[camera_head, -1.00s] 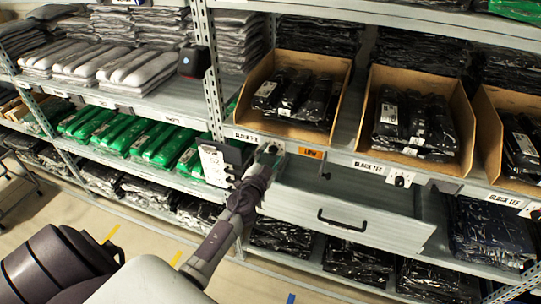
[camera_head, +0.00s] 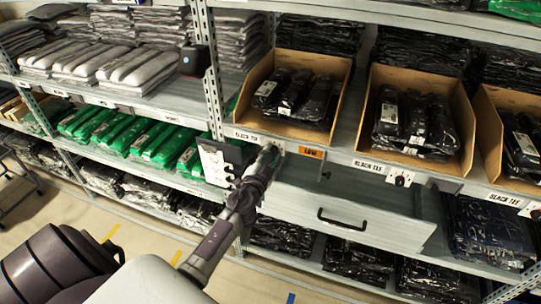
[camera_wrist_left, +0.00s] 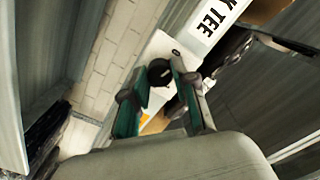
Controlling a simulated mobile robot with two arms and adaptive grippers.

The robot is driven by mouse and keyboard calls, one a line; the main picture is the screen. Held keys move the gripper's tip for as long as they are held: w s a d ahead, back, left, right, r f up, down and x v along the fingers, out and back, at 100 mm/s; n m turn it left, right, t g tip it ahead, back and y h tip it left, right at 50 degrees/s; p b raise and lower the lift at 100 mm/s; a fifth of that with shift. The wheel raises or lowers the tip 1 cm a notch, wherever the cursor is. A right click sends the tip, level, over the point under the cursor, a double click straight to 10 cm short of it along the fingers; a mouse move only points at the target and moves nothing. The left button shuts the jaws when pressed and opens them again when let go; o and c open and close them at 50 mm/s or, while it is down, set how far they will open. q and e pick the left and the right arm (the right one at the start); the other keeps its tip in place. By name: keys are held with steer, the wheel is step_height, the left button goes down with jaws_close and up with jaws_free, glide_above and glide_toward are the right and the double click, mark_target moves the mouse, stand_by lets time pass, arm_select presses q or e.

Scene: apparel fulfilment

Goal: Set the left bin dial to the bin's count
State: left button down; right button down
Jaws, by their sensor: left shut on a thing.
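The left bin (camera_head: 258,78) is an open cardboard box on the shelf with several black bagged tees (camera_head: 298,95) in it. Its dial is a black round knob (camera_wrist_left: 158,71) on a white plate (camera_wrist_left: 172,46), seen in the left wrist view beside a "TEE" label. My left gripper (camera_head: 272,153) is at the shelf edge below the left bin, and its fingers are closed around the knob. In the head view the gripper hides most of this dial. My right gripper is not in view.
An orange "LOW" tag (camera_head: 312,152) sits just right of the left dial. The middle dial (camera_head: 400,179) and right dial (camera_head: 534,211) are on the same edge. A grey drawer (camera_head: 345,214) juts out below. A white card (camera_head: 216,163) hangs left of the gripper.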

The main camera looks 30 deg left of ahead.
arm_select(q)
steer(key=m, duration=0.4)
steer(key=m+b, duration=0.1)
steer(key=m, duration=0.2)
steer(key=shift+m, duration=0.4)
steer(key=m, duration=0.3)
steer(key=shift+m, duration=2.1)
steer(key=shift+f, duration=0.1)
steer(key=c, duration=0.9)
jaws_free()
steer(key=v, duration=1.2)
